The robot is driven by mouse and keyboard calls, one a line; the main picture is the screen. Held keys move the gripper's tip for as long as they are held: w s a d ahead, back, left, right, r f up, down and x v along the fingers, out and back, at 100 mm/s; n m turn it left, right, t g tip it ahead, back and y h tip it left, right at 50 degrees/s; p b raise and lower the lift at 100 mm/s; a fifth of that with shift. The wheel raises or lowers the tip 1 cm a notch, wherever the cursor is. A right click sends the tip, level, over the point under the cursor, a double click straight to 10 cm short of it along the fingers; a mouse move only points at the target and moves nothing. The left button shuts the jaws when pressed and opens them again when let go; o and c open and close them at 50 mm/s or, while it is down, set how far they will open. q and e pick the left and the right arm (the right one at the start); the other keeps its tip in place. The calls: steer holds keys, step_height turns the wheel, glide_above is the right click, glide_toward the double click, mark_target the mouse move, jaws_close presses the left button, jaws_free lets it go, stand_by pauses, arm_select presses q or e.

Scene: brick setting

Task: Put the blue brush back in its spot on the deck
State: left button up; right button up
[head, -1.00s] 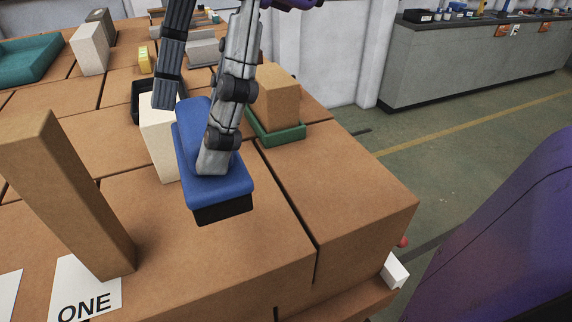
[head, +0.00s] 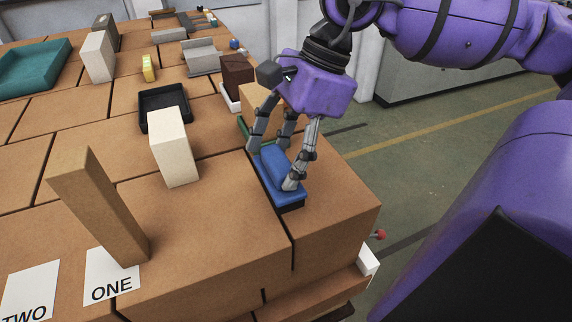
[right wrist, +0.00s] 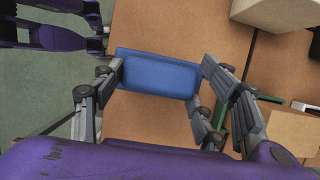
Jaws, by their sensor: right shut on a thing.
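The blue brush (head: 278,168) has a blue top and a dark underside. It is at the right part of the brick deck (head: 215,230), near its right edge. My right gripper (head: 270,165) comes down from above with its fingers on either side of the brush and is shut on it. In the right wrist view the brush (right wrist: 158,78) lies crosswise between the fingers. I cannot tell if its underside touches the deck. My left gripper does not show.
A green tray (head: 242,128) with a tan block (head: 262,97) stands just behind the brush. A cream block (head: 173,147) and a black tray (head: 150,118) are to the left. The deck's front right is clear.

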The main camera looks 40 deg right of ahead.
steer(key=f, duration=0.3)
steer(key=shift+d+f, duration=0.2)
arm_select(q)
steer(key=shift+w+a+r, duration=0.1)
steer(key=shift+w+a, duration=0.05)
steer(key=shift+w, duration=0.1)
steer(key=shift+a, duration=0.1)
arm_select(e)
steer(key=shift+f, duration=0.1)
steer(key=o, duration=1.2)
steer(key=p+v, duration=0.1)
steer(key=v, duration=0.3)
steer(key=shift+r, duration=0.35)
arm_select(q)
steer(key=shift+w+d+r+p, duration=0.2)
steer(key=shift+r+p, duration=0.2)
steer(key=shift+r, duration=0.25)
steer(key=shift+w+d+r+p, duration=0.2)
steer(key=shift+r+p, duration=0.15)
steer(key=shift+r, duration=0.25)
arm_select(e)
steer(key=v, duration=0.7)
steer(key=shift+d+r, duration=0.2)
steer(key=shift+d, duration=0.05)
